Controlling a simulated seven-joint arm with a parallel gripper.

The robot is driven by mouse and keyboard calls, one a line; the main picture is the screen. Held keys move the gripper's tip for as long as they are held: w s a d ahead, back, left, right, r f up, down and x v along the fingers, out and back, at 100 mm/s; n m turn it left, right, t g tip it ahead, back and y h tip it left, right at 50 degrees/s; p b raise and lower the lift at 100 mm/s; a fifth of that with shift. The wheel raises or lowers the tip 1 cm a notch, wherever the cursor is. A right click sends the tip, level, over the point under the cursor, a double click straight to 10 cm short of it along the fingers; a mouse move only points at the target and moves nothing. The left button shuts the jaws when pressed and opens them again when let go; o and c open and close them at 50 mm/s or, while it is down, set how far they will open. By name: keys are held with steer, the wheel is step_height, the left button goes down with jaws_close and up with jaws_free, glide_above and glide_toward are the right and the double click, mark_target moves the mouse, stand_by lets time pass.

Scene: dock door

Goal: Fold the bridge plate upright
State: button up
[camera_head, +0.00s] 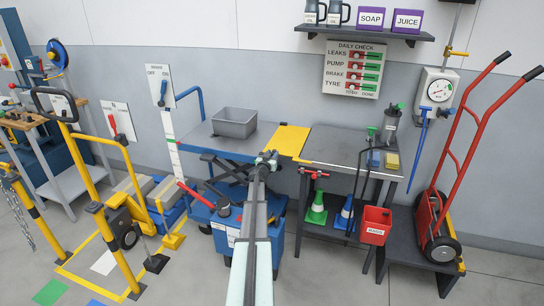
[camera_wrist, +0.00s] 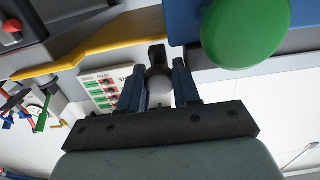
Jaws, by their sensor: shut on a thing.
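The yellow bridge plate (camera_head: 290,140) lies about flat across the gap between the blue lift table (camera_head: 200,137) and the dark dock bench (camera_head: 345,150). In the wrist view its yellow edge (camera_wrist: 110,37) runs slanting across the upper left. My gripper (camera_head: 268,157) is at the plate's near left corner, by the lift table's front edge. In the wrist view my gripper (camera_wrist: 158,72) is shut on a small rounded grey knob (camera_wrist: 158,84) with a dark piece behind it. I cannot tell whether this knob is fixed to the plate or to the table.
A large green knob (camera_wrist: 245,30) is close beside my fingers. A grey bin (camera_head: 234,122) stands on the lift table. A red-handled valve (camera_head: 314,173) sits under the bench front.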

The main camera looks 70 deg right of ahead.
jaws_close()
steer(key=shift+r, duration=0.1)
steer(key=shift+s+r+m, duration=0.2)
steer(key=shift+r+m, duration=0.3)
steer(key=shift+s+r+m, duration=0.15)
steer(key=shift+r+m, duration=0.3)
steer(key=shift+m, duration=0.05)
steer(key=s+r+m, duration=0.3)
steer(key=s+m, duration=0.4)
steer(key=m, duration=0.1)
steer(key=s+r+m, duration=0.4)
steer(key=s+m, duration=0.3)
steer(key=m, duration=0.1)
steer(key=shift+s+r, duration=0.1)
steer(key=o, duration=0.9)
jaws_free()
